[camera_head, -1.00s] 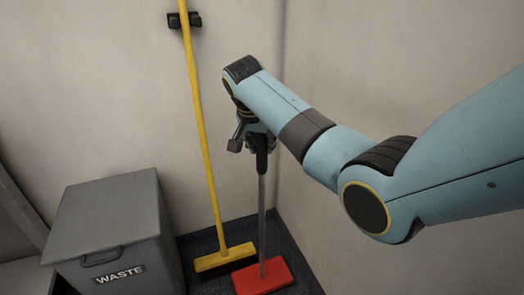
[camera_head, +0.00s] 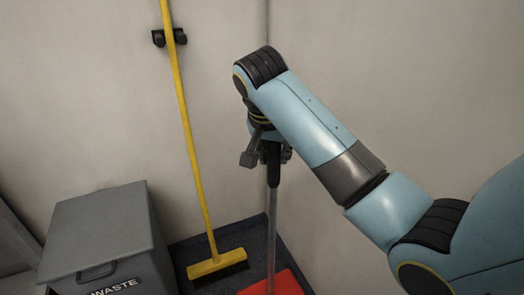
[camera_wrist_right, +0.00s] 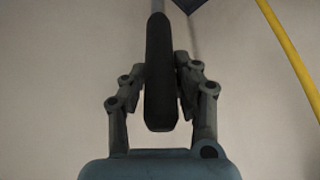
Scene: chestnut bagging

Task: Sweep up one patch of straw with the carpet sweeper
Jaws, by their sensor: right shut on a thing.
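The carpet sweeper has a red head (camera_head: 275,285), a thin grey pole (camera_head: 271,235) and a black handle grip. It stands near upright in the corner, its head low in the head view and cut by the bottom edge. My right gripper (camera_head: 272,158) is shut on the black handle grip. In the right wrist view the handle grip (camera_wrist_right: 159,75) runs between the two fingers (camera_wrist_right: 160,85) of this gripper. No straw shows in any view. My left gripper is not in view.
A yellow broom (camera_head: 187,120) leans on the wall just left of the sweeper, held by a black wall clip (camera_head: 170,38). A grey bin marked WASTE (camera_head: 105,235) stands at the lower left. Walls close the corner behind and to the right.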

